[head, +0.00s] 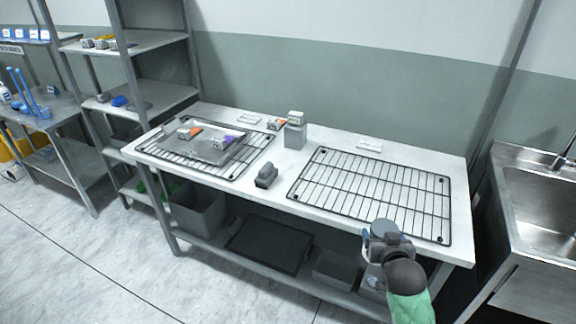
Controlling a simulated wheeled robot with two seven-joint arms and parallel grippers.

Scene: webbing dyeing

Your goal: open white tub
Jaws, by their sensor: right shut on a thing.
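My right gripper (378,238) is at the front edge of the worktable, by the front right of the right wire rack. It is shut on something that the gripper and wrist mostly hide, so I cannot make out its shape. A pale container (371,282) shows partly below the gripper, low under the tabletop. I cannot tell whether it is the white tub, or whether it has a lid. My left gripper is not in view.
The white worktable (460,235) carries a bare right rack (350,185) and a left rack (255,145) with a grey tray (205,151). A grey block (295,136) and a dark grey object (266,175) stand between them. A sink (535,195) is at right.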

